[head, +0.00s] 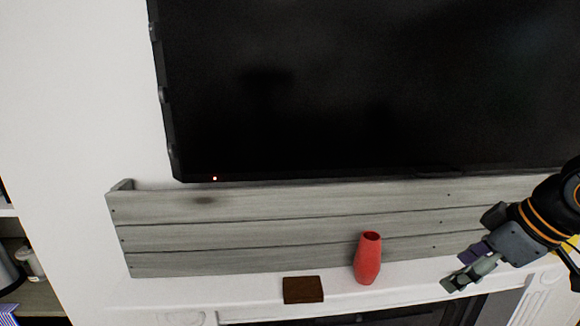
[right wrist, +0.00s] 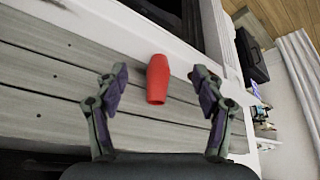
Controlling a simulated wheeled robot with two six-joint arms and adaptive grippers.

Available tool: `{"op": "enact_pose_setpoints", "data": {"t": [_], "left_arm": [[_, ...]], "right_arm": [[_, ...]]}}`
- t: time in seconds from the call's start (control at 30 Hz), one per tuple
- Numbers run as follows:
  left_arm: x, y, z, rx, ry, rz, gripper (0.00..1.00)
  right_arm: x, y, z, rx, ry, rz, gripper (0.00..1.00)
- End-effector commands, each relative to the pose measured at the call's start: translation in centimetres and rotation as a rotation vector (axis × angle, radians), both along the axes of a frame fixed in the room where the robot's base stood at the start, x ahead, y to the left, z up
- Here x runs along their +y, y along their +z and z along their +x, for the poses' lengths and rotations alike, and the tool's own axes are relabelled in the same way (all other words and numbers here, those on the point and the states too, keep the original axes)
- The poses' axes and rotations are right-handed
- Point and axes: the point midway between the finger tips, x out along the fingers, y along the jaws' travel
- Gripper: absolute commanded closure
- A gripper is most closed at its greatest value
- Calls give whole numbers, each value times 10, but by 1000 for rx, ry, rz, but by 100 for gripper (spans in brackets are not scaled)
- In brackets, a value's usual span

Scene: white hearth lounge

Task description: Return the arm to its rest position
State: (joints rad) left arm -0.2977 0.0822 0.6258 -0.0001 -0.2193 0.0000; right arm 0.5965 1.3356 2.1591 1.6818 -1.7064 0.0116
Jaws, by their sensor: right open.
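My right gripper (head: 468,272) comes in from the right in the head view, in front of the mantel and to the right of the red vase. In the right wrist view my right gripper (right wrist: 157,100) has its two fingers spread wide with nothing held between them. The red vase (head: 367,259) stands upright on the white mantel, apart from the gripper. It also shows in the right wrist view (right wrist: 158,80), beyond and between the fingers. My left gripper is not in view.
A dark brown block (head: 303,290) sits on the white mantel (head: 215,294), left of the vase. A grey plank panel (head: 270,232) backs the mantel below a large black television (head: 370,80). A shelf with items (head: 30,262) stands at far left.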

Motion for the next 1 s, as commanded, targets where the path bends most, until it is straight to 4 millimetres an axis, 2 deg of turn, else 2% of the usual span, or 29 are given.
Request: {"op": "enact_pose_setpoints", "data": {"t": [0.1,0.27,0.43,0.53,0.6,0.7,0.8,1.0], "left_arm": [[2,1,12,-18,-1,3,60],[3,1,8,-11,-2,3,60],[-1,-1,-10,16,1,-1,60],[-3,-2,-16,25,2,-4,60],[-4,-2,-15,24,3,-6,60],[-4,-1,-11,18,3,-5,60],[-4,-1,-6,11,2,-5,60],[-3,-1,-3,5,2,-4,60]], "right_arm": [[10,-38,11,12,3,-1,31],[28,-101,23,19,-12,1,31],[59,-195,16,29,-85,22,31],[73,-247,-3,38,-176,29,31],[78,-274,-19,47,-246,25,31],[80,-303,-43,65,-346,9,31],[77,-324,-69,89,-442,-17,31],[63,-354,-126,152,-628,-102,31]]}}
